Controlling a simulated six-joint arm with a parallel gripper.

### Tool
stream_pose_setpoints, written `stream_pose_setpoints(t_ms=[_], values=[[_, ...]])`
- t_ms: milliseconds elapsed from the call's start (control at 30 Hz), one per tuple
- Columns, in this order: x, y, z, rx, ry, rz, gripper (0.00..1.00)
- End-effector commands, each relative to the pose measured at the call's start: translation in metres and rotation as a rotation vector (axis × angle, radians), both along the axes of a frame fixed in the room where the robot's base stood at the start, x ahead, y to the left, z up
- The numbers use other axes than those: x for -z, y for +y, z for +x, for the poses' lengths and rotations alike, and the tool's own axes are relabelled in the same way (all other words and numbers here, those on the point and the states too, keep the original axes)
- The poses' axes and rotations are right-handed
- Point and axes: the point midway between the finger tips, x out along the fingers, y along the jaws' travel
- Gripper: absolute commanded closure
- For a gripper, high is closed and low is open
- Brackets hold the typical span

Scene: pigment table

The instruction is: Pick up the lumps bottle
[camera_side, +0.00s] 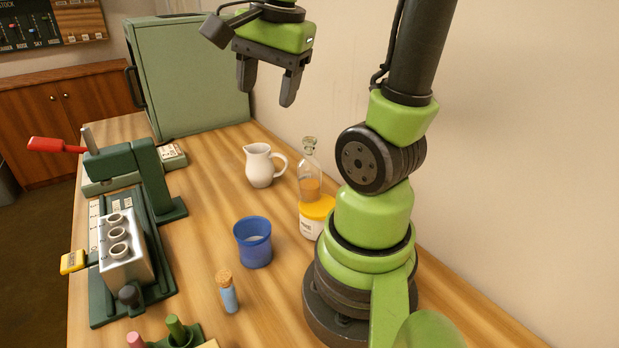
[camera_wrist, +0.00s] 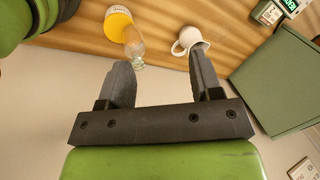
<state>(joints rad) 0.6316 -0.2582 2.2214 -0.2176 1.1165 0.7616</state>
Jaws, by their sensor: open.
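A clear glass bottle (camera_side: 310,168) with a stopper and something orange-brown low inside stands upright near the wall; no label on it can be read. It also shows in the wrist view (camera_wrist: 135,47), near the left finger. A corked vial with blue contents (camera_side: 229,296) stands at the front of the table. I cannot tell from markings which one is the lumps bottle. My gripper (camera_side: 266,96) is open and empty, high above the table and apart from everything. Its spread fingers also show in the wrist view (camera_wrist: 160,62).
A white jar with a yellow lid (camera_side: 317,217) stands close in front of the glass bottle. A white jug (camera_side: 259,166) stands left of it, and a blue cup (camera_side: 253,243) nearer. A green press (camera_side: 125,165) and a green cabinet (camera_side: 190,78) take up the left and back.

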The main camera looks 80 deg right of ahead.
Motion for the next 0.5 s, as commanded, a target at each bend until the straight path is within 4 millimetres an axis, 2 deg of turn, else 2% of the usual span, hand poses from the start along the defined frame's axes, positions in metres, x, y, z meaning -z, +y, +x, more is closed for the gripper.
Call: stream_pose_setpoints(t_ms=[33, 100, 200, 333, 500], values=[[0.006, -0.021, -0.006, 0.181, 0.047, 0.042, 0.41], [0.013, -0.044, -0.017, 0.404, 0.096, 0.089, 0.41], [0.021, -0.066, -0.031, 0.636, 0.147, 0.134, 0.41], [0.028, -0.079, -0.042, 0.790, 0.178, 0.163, 0.41], [0.047, -0.080, -0.044, 0.816, 0.188, 0.169, 0.41]])
